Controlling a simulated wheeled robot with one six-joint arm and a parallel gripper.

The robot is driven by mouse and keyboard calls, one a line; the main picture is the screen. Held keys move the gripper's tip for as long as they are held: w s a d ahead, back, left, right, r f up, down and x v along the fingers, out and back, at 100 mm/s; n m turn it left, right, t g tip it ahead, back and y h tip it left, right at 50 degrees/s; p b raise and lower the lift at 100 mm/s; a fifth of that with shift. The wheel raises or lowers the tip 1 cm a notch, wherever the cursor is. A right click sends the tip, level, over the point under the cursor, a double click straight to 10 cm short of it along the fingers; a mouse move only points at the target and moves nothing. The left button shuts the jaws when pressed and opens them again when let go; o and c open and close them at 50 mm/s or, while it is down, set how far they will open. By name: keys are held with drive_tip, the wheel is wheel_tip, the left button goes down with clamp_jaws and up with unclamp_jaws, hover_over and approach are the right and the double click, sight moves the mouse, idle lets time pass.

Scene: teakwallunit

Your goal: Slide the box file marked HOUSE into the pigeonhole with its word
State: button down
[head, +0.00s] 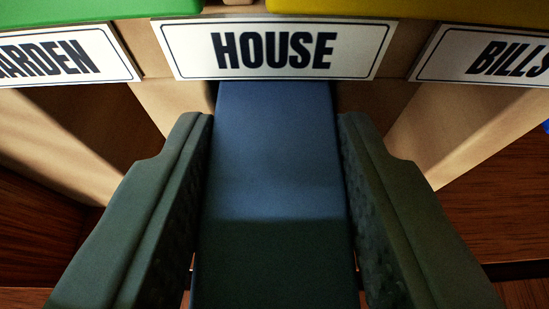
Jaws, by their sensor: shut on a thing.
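A blue box file (278,160) stands between the two dark green fingers of my gripper (275,130), in the middle of the head view. My gripper is shut on it from both sides. The file's far end reaches under the white HOUSE label (274,50) and into the opening of the pigeonhole below that label (345,97). How deep it sits is hidden by the label. No word shows on the visible face of the file.
A GARDEN label (65,55), cut off at the left edge, and a BILLS label (490,55) at the right mark the neighbouring pigeonholes. A green thing (130,8) and a yellow thing (400,8) lie above the labels. Pale wooden dividers (455,120) flank the opening.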

drive_tip(key=shift+w, duration=0.35)
idle(0.7)
drive_tip(key=shift+s, duration=0.15)
drive_tip(key=s, duration=1.1)
drive_tip(key=shift+s, duration=0.25)
idle(2.5)
idle(0.4)
